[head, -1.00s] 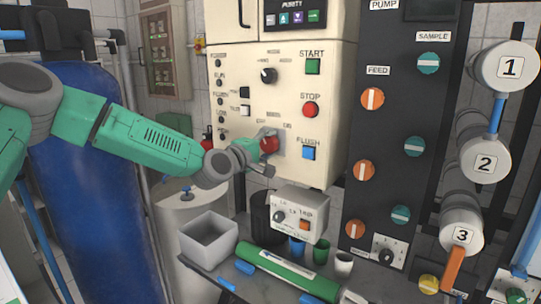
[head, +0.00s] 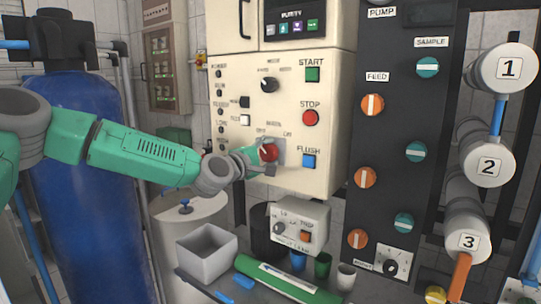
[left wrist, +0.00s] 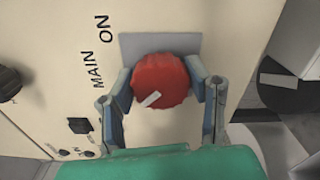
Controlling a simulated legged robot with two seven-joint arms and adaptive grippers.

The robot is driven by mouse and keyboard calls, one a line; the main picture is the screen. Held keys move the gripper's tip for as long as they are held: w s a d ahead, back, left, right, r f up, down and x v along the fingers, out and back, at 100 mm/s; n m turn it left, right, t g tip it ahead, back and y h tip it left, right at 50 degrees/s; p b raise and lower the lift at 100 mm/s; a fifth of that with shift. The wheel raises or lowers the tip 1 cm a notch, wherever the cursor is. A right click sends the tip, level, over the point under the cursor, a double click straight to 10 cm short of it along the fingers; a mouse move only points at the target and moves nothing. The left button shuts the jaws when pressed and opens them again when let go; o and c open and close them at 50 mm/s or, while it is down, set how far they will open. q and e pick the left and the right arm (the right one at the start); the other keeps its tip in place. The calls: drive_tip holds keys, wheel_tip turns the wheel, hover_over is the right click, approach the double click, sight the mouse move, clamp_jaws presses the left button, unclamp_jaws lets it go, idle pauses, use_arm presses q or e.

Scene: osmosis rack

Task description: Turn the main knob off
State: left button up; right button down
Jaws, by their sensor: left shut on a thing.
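The main knob (head: 268,152) is a red round knob on a grey plate on the cream control panel (head: 230,105). In the left wrist view the red knob (left wrist: 160,82) fills the space between the fingers, and its pale pointer mark slants. The words MAIN and ON are printed beside it. My left gripper (head: 262,160) reaches in from the left and is shut on the knob, one finger on each side; the fingers also show in the left wrist view (left wrist: 160,90). The OFF side of the plate is not clear. My right gripper is not in view.
The black selector (head: 268,85), green START (head: 312,74), red STOP (head: 310,117) and blue FLUSH (head: 308,161) buttons are close by. A blue tank (head: 80,180) stands left.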

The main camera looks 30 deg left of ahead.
use_arm(q)
drive_tip(key=o, duration=1)
drive_tip(key=shift+a+f, duration=0.1)
drive_tip(key=shift+f, duration=0.35)
drive_tip(key=shift+o, duration=0.8)
drive_tip(key=shift+a+r, duration=0.15)
drive_tip(key=shift+a, duration=0.1)
drive_tip(key=shift+s, duration=0.1)
drive_tip(key=s+a, duration=0.1)
drive_tip(key=s, duration=1)
drive_tip(key=shift+s+a, duration=0.35)
drive_tip(key=shift+a, duration=0.05)
drive_tip(key=shift+d, duration=0.1)
